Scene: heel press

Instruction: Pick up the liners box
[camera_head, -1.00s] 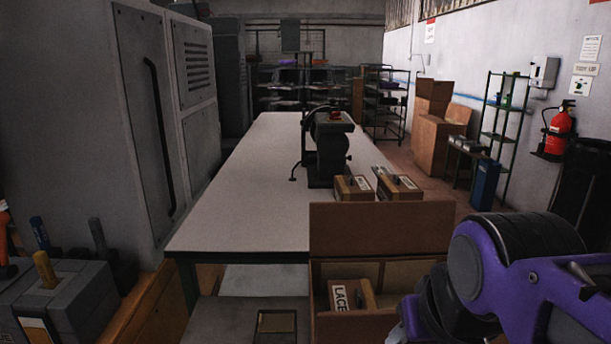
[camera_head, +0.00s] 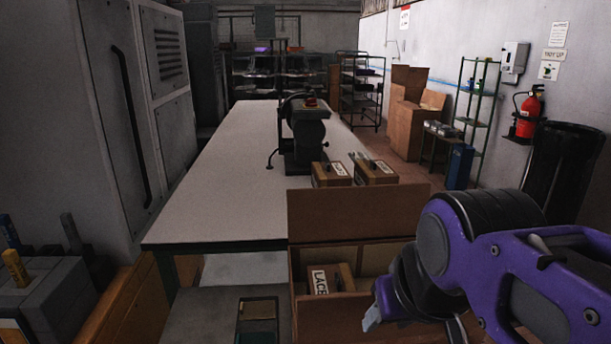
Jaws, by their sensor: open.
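Two small brown boxes with pale labels stand side by side on the near right corner of the long table, a left one (camera_head: 331,174) and a right one (camera_head: 375,171). Their labels are too small to read, so I cannot tell which is the liners box. A third box (camera_head: 338,279), its label starting "LACE", sits inside an open cardboard carton (camera_head: 343,217) in front of the table. My gripper (camera_head: 374,317) is open, low at the right, over the carton's right part. Only its tip shows past my purple arm, and it is apart from the boxes.
A dark press (camera_head: 304,138) stands on the table (camera_head: 215,190) behind the boxes. The table's left part is clear. Grey cabinets (camera_head: 110,110) line the left.

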